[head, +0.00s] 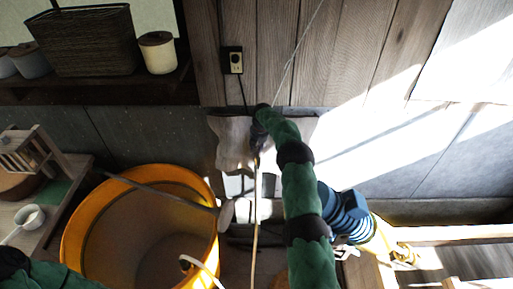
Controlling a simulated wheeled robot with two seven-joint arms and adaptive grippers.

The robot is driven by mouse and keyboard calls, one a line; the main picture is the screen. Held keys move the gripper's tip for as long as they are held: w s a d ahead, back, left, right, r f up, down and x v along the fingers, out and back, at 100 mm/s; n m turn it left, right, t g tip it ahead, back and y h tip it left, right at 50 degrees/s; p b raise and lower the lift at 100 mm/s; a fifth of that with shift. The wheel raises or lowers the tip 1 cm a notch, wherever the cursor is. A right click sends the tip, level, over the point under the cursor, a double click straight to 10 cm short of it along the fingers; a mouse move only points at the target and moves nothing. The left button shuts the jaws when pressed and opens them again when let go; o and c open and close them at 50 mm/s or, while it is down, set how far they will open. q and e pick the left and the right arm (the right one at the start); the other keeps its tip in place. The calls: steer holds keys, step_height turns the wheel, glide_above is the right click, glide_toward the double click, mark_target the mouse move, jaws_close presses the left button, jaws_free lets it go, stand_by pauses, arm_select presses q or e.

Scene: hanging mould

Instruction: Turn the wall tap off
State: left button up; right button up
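I cannot make out the wall tap; it may be hidden behind my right arm and gripper. My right arm, in green sleeving, reaches up the middle of the head view to the wall. My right gripper (257,150) is small and dark, pointing down in front of a pale grey, cloth-like piece (230,143) at the wall. I cannot tell whether its fingers are open or shut, or whether it touches anything. Only part of my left arm shows at the bottom left corner; its gripper is out of view.
A large orange tub (75,235) stands left of my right arm, with a long-handled tool (165,193) across it. A shelf at upper left holds a dark basket (85,40) and a canister (158,53). A socket (233,60) is on the plank wall. Blue ribbed pieces (345,212) lie right of my arm.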

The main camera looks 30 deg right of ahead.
jaws_close()
steer(key=shift+f+m+h+b, duration=0.15)
steer(key=shift+m+h+b, duration=0.15)
steer(key=shift+m+b, duration=1)
steer(key=shift+w+m+b, duration=0.1)
steer(key=shift+m+b, duration=0.3)
steer(key=shift+m, duration=0.8)
steer(key=shift+d+m+h, duration=0.1)
steer(key=shift+m+h, duration=0.3)
steer(key=shift+m, duration=0.7)
steer(key=shift+b, duration=0.3)
